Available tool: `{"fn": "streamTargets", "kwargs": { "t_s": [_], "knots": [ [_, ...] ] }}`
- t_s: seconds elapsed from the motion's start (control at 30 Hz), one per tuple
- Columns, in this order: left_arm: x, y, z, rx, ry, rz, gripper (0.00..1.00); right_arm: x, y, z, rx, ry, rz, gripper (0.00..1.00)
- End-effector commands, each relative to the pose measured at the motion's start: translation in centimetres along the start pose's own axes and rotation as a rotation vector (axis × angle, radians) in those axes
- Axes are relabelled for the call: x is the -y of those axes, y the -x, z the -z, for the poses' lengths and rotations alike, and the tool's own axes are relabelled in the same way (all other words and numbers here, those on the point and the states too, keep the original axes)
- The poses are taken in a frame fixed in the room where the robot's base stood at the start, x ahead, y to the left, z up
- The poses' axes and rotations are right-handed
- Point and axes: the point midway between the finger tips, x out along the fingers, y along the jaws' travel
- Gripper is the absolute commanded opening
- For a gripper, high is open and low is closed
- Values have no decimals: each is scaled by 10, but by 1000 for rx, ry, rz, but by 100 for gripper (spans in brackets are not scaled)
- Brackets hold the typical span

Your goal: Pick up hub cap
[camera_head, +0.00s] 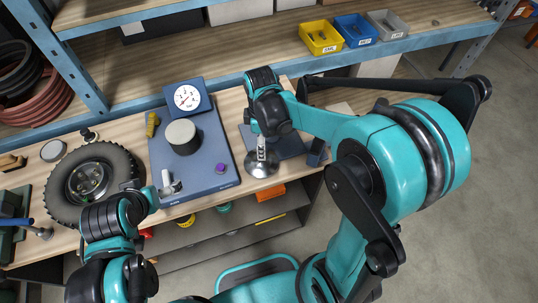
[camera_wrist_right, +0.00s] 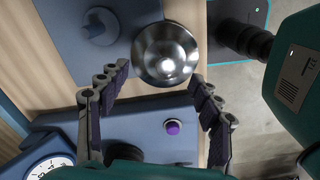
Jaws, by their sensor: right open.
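The hub cap (camera_head: 262,165) is a shiny silver dome near the front edge of the workbench, right of the blue gauge plate. In the right wrist view the hub cap (camera_wrist_right: 167,50) lies just beyond and between my fingertips. My right gripper (camera_head: 262,150) is above it, pointing down; in its wrist view the right gripper (camera_wrist_right: 160,77) is open with nothing between its fingers. I cannot tell whether they touch the cap. My left gripper (camera_head: 170,187) is over the front left of the gauge plate, small and partly hidden by its arm.
The blue plate (camera_head: 222,155) carries a dial gauge (camera_head: 187,98), a grey cylinder (camera_head: 182,137) and a purple button (camera_head: 220,168). A wheel with a tyre (camera_head: 92,183) lies at left. A dark blue block (camera_head: 290,143) is behind the cap. Bins (camera_head: 320,37) stand on the shelf.

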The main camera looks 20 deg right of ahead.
Motion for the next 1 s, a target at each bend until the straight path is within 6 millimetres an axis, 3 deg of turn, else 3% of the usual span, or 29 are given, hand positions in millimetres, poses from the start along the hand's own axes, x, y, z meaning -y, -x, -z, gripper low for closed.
{"fn": "streamTargets", "kwargs": {
  "t_s": [0.4,0.73,0.9,1.0],
  "knots": [
    [0,-14,-10,0,0,0,100,8,-59,4,-1,-2,-2,65],
    [0,-14,-10,0,0,0,100,8,-64,4,-1,-3,-2,65],
    [0,-14,-10,0,0,0,100,8,-64,4,-1,-3,-2,20],
    [0,-14,-10,0,0,0,100,8,-65,4,-1,-3,-2,0]
  ]
}}
